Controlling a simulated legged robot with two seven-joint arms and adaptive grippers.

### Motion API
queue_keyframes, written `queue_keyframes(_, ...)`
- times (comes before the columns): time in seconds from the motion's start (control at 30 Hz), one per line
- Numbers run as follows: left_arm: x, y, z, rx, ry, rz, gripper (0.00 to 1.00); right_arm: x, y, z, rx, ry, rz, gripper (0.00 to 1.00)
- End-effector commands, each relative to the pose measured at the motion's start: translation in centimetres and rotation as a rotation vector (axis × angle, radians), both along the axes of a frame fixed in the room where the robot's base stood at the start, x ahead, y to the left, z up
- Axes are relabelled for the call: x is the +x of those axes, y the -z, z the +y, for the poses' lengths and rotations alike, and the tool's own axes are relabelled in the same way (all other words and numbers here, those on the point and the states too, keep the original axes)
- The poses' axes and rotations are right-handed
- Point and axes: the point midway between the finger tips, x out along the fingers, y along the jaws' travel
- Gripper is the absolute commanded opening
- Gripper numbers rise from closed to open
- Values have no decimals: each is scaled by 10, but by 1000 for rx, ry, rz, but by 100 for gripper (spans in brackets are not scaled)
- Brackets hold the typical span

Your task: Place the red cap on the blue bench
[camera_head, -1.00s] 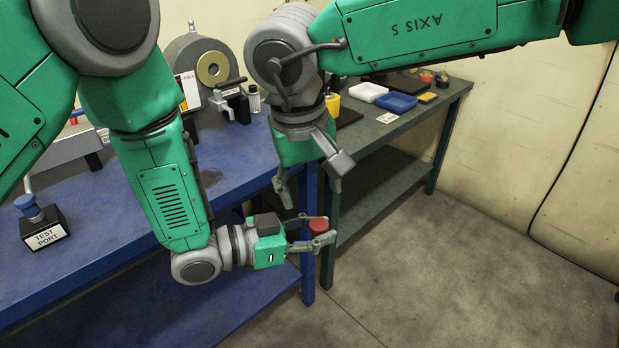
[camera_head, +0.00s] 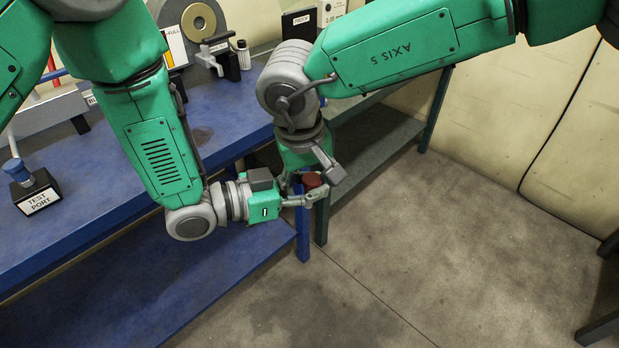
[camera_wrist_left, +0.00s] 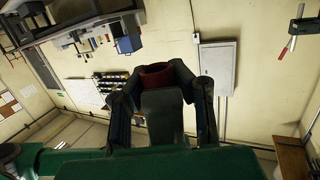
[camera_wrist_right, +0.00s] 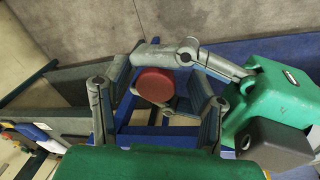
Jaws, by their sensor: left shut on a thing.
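The red cap (camera_head: 312,181) is held in my left gripper (camera_head: 311,193), off the right end of the blue bench (camera_head: 95,160) and in front of it. The cap also shows between the left fingers in the left wrist view (camera_wrist_left: 157,78). My right gripper (camera_head: 312,175) hangs over the cap from above, with its fingers apart. In the right wrist view the cap (camera_wrist_right: 156,84) appears between the open right fingers (camera_wrist_right: 158,112). I cannot tell whether the right fingers touch it.
On the blue bench stand a test port block (camera_head: 35,189) at the left and a ring-faced fixture (camera_head: 198,22) at the back. A dark green bench (camera_head: 385,138) is behind my right arm.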

Motion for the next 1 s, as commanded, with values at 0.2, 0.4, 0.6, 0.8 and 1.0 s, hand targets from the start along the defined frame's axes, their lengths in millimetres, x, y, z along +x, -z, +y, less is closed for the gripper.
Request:
queue_keyframes(0.2, 0, 0, -1, -1, 1, 0, 0, -1, 0, 1, 3, 0, 1, 5)
queue_keyframes(0.4, 0, 0, -1, -1, 1, 0, 0, -1, 0, 1, 3, 0, 1, 53)
queue_keyframes(0.6, 0, 0, 0, -1, 0, 0, 0, 0, -1, 0, 1, 0, 0, 53)
queue_keyframes(0.8, 0, 0, 0, 0, 0, 0, 0, -2, -18, 2, 3, 2, 0, 53)
queue_keyframes(1.0, 0, 0, 0, 0, 0, 0, 0, -8, -55, 5, 2, 1, -2, 53)
